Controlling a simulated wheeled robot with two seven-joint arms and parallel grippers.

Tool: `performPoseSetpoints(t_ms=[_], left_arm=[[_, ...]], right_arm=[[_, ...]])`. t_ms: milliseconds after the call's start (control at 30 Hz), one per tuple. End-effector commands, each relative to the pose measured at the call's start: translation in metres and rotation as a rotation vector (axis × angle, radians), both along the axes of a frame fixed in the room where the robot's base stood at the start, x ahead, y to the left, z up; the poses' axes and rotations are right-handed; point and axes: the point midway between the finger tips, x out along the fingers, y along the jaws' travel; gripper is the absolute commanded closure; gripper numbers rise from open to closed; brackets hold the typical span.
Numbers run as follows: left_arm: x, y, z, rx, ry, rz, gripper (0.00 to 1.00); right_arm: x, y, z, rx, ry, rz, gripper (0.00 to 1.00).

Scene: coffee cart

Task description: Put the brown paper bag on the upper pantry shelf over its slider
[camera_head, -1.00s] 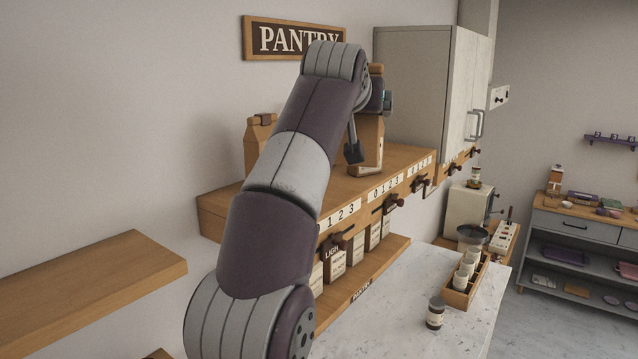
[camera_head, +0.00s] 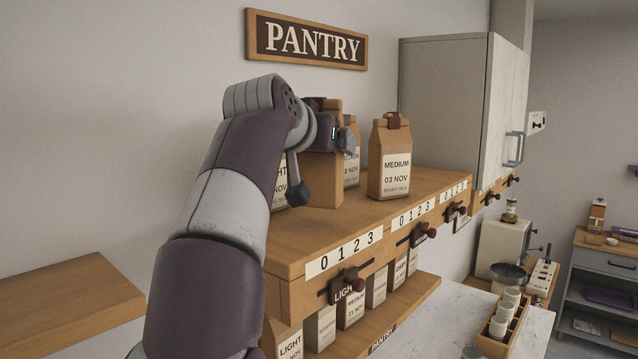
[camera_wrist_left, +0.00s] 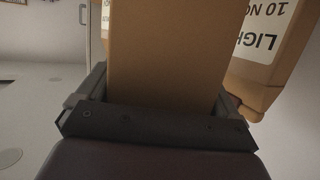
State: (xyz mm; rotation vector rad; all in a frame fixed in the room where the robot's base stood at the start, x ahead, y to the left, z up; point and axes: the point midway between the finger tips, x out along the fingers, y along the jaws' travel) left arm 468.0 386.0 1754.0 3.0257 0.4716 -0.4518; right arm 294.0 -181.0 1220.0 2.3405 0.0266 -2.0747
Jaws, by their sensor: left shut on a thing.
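My left gripper (camera_head: 325,165) is shut on a plain brown paper bag (camera_head: 322,183). The bag is upright over the near end of the upper pantry shelf (camera_head: 410,196), behind the nearest slider (camera_head: 346,284). Its base is at or just above the shelf top; I cannot tell whether it touches. In the left wrist view the bag (camera_wrist_left: 165,60) fills the space between the fingers. A bag marked LIGHT (camera_head: 279,188) stands partly hidden behind my arm. My right gripper is not in view.
A labelled bag (camera_head: 352,166) stands close behind the held one. A MEDIUM bag (camera_head: 390,160) stands to its right. More sliders (camera_head: 422,234) line the shelf front. Several bags (camera_head: 352,308) fill the lower shelf. The upper shelf right of the MEDIUM bag is clear.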

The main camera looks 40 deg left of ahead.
Motion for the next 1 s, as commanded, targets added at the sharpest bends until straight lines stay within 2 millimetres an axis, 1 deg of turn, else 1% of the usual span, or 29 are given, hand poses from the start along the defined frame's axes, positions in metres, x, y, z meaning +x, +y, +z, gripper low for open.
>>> performPoseSetpoints(t_ms=[33,67,167,233,433,567,600,800,900,1000], left_arm=[[-0.001,0.0,-0.013,-0.001,0.003,0.0,0.53],[-0.001,0.0,-0.019,-0.002,0.003,-0.001,0.53],[-0.001,0.0,-0.032,-0.001,0.002,-0.001,0.53],[-0.001,-0.001,-0.036,0.0,0.0,0.0,0.53],[0.0,0.0,-0.036,0.001,0.0,-0.001,0.53],[0.0,0.0,-0.041,0.0,0.001,-0.001,0.53],[0.0,0.0,-0.04,-0.001,0.003,-0.001,0.0],[0.0,0.0,-0.039,-0.001,0.002,-0.001,0.0],[0.0,0.0,-0.033,-0.001,0.002,-0.001,0.0],[-0.011,-0.004,-0.035,0.0,0.0,0.0,0.0]], right_arm=[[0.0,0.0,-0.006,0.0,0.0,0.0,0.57],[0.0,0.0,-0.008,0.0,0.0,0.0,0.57],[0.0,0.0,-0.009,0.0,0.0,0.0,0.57],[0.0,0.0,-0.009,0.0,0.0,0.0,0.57],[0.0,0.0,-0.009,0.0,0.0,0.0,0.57],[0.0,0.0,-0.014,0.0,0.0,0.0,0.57],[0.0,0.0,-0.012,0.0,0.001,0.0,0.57],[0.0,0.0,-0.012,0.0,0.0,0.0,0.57],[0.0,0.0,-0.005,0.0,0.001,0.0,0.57],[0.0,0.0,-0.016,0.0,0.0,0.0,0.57]])
